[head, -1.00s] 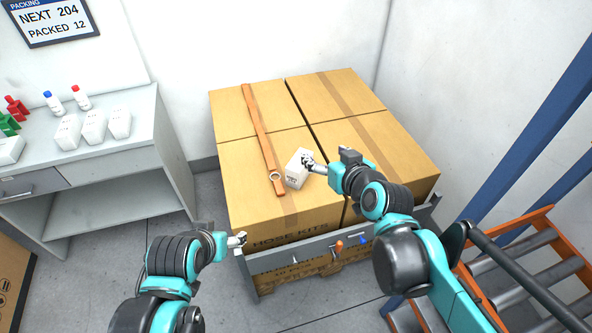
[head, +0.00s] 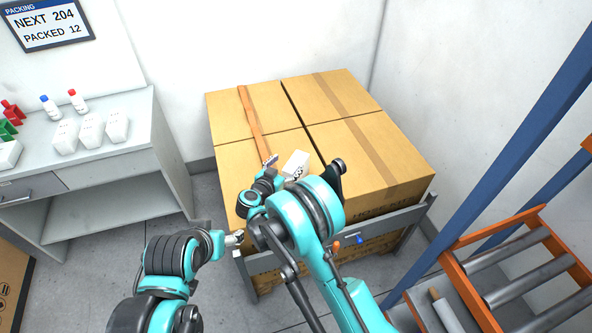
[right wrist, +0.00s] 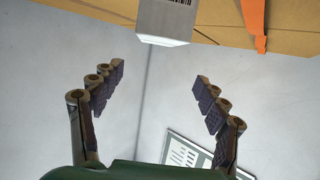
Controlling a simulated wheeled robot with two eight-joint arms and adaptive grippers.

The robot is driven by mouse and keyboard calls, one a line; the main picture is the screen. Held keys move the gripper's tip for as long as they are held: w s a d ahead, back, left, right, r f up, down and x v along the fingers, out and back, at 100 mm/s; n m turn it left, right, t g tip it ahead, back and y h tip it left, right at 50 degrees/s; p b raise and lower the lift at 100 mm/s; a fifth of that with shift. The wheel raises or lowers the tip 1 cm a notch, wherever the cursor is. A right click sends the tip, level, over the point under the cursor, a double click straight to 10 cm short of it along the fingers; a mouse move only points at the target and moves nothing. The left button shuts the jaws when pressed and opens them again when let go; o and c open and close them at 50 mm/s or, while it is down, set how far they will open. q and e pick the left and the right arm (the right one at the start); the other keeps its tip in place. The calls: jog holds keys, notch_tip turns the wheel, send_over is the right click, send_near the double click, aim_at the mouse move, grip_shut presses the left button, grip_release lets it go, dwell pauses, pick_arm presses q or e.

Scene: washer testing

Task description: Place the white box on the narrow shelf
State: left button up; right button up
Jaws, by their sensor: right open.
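A white box (head: 297,161) sits on top of the brown cartons (head: 228,112), near their middle. My right gripper (head: 271,161) is open and just left of the white box in the head view, apart from it as far as I can tell. In the right wrist view the box (right wrist: 166,18), with a barcode, shows at the top edge, beyond the spread fingers (right wrist: 158,85); nothing is between them. My left gripper (head: 235,238) is by the cartons' front left corner, small and its jaws unclear. I cannot tell which surface is the narrow shelf.
A brown strip (head: 250,118) lies on the cartons left of the box. A grey desk (head: 140,115) at left holds several white boxes, bottles and red and green items. A blue post (head: 490,190) and an orange roller rack (head: 530,215) stand at right.

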aim_at(295, 164)
jog(key=f, duration=0.3)
jog(key=shift+s+f+g, duration=0.15)
jog(key=shift+s+g, duration=0.25)
jog(key=shift+b+x, duration=0.35)
jog(key=shift+x, duration=0.6)
jog(key=x, duration=0.2)
jog(key=b+x, duration=0.2)
jog(key=x, duration=0.1)
jog(key=shift+w+d, duration=0.25)
jog(key=shift+w, duration=0.05)
jog(key=shift+r, duration=0.3)
jog(key=shift+c, duration=0.2)
jog(key=c, duration=1.5)
